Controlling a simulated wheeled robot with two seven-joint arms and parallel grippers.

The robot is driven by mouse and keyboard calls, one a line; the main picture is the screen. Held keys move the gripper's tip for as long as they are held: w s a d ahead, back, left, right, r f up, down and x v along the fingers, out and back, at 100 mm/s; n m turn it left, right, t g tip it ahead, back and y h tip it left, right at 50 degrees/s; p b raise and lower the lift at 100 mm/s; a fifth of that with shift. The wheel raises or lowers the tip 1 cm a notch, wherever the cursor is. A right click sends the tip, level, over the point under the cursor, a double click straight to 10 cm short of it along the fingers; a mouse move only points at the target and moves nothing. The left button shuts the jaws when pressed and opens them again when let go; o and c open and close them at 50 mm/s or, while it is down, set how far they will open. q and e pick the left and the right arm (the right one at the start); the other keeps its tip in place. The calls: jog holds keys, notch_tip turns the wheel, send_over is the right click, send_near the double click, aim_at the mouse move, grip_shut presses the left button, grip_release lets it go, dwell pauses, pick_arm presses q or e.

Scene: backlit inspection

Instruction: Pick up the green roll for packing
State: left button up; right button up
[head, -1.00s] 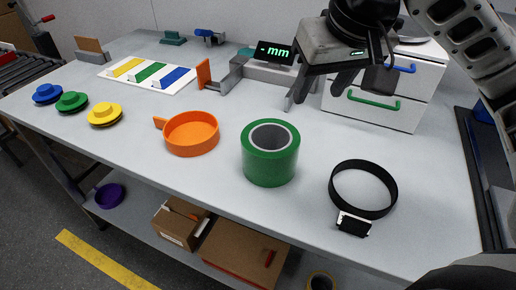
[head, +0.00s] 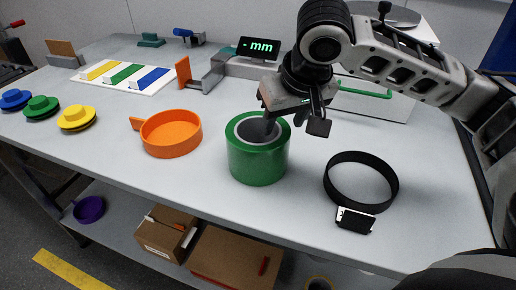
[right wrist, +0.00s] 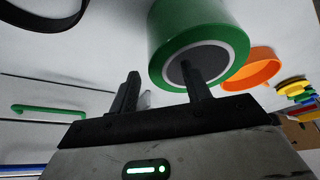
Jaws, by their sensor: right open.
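The green roll (head: 258,165) stands upright on the grey table near its front edge, its round hollow facing up. My right gripper (head: 285,124) is open and empty, pointing down at the roll's right rim. In the head view one finger overlaps the hollow and the other is to the right of the roll. The right wrist view shows the roll (right wrist: 178,22) ahead of the gripper (right wrist: 160,72), with one finger in front of the hollow and the other beside the outer wall. I cannot tell whether a finger touches it. My left gripper is not in view.
An orange round dish (head: 172,140) stands left of the roll, and a black strap loop (head: 330,180) lies to the right. A measuring device (head: 258,47) and a drawer unit (head: 385,108) stand behind. Yellow, green and blue discs (head: 77,118) are at the left.

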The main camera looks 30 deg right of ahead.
aim_at(283, 125)
jog(key=b+x, duration=0.1)
jog(key=x, duration=0.3)
jog(key=shift+d+f, duration=0.15)
jog(key=shift+f, duration=0.15)
grip_shut()
jog(key=shift+r, duration=0.1)
jog(key=shift+r, duration=0.15)
